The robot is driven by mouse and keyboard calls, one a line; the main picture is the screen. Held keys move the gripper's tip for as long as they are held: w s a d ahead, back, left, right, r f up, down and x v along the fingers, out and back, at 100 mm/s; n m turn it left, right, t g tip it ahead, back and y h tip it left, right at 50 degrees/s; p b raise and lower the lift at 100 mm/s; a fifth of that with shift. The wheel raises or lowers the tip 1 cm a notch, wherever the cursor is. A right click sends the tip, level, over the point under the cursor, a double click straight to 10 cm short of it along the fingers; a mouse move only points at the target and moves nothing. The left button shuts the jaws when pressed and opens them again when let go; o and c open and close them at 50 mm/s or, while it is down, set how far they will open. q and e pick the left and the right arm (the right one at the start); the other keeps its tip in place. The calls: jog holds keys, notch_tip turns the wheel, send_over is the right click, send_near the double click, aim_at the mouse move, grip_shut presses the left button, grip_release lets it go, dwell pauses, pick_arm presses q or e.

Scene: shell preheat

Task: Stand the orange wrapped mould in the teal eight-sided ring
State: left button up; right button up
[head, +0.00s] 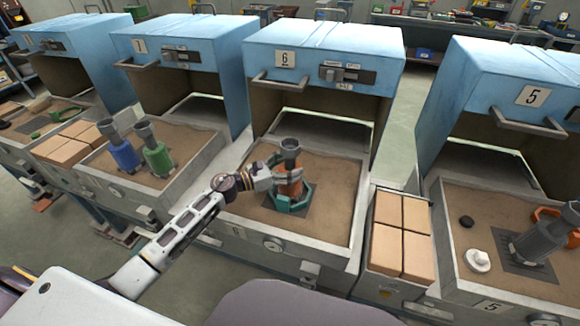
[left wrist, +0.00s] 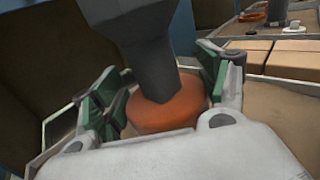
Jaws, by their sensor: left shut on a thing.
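The orange wrapped mould (head: 291,187) has a dark grey cup top and looks upright at the station marked 6. The teal eight-sided ring (head: 303,201) lies on the sand tray, around or just below the mould's base. I cannot tell whether the base touches down. My left gripper (head: 283,179) comes in from the left and is shut on the mould. In the left wrist view the orange wrap (left wrist: 172,110) sits between the green-padded fingers, with its grey neck rising past them. The ring is not clear there. My right gripper is not in view.
A blue mould (head: 122,152) and a green mould (head: 156,155) stand in the tray to the left. Blue hood 6 (head: 325,50) is raised behind the tray. Tan blocks (head: 402,235) lie to the right.

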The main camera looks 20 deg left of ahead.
pick_arm(q)
jog(key=shift+f+b, duration=0.2)
jog(key=shift+b, duration=0.2)
jog(key=o, duration=1.8)
jog(key=shift+o, duration=0.2)
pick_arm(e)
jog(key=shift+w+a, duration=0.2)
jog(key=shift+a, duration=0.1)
pick_arm(q)
jog(key=shift+r, duration=0.1)
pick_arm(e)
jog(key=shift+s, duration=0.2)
